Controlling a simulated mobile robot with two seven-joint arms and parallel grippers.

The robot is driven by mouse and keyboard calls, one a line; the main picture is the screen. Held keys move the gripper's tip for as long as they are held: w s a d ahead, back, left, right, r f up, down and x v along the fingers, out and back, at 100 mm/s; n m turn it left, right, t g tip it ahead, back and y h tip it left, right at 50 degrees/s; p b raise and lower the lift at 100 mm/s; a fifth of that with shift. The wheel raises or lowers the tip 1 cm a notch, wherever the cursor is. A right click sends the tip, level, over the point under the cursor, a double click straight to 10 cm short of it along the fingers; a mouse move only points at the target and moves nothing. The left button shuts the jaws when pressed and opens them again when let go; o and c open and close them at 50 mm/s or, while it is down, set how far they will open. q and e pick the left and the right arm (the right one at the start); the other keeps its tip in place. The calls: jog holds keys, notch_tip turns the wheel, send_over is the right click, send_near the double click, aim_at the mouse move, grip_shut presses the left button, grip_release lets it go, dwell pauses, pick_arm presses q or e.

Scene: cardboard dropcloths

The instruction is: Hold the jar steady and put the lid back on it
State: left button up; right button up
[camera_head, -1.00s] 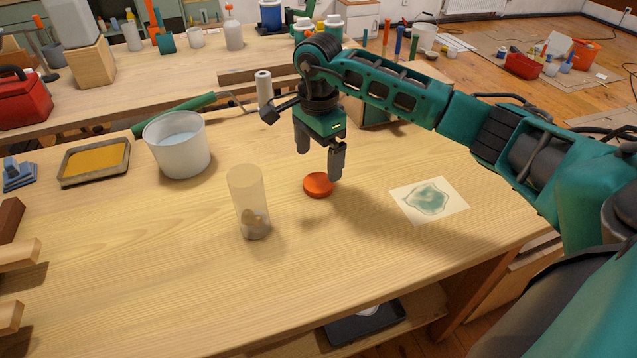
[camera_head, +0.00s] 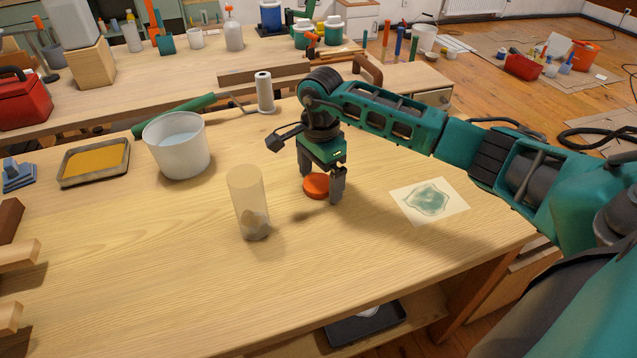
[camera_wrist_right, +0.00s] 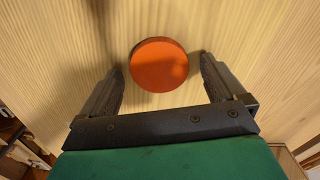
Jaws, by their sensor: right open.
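The clear, cylindrical jar (camera_head: 248,200) stands upright and uncovered on the wooden table, with something pale and greyish at its bottom. The round orange-red lid (camera_head: 316,187) lies flat on the table to the right of the jar. My right gripper (camera_head: 320,188) points down over the lid, its two fingers spread around it. In the right wrist view, the lid (camera_wrist_right: 159,64) lies between the open fingers (camera_wrist_right: 161,75), with a gap on each side. My left gripper is not in view, and nothing holds the jar.
A white bucket (camera_head: 177,146) and a tray of yellow paint (camera_head: 93,161) stand left of the jar. A paper with a green patch (camera_head: 430,201) lies to the right. A paint roller (camera_head: 180,114) lies behind. The table in front of the jar is clear.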

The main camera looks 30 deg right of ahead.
aim_at(320, 182)
jog(key=shift+c, duration=0.4)
jog(key=c, duration=1)
jog(key=shift+c, duration=0.3)
jog(key=shift+r, duration=0.1)
notch_tip(320, 182, up, 20)
jog(key=p, duration=0.1)
jog(key=shift+p, duration=0.35)
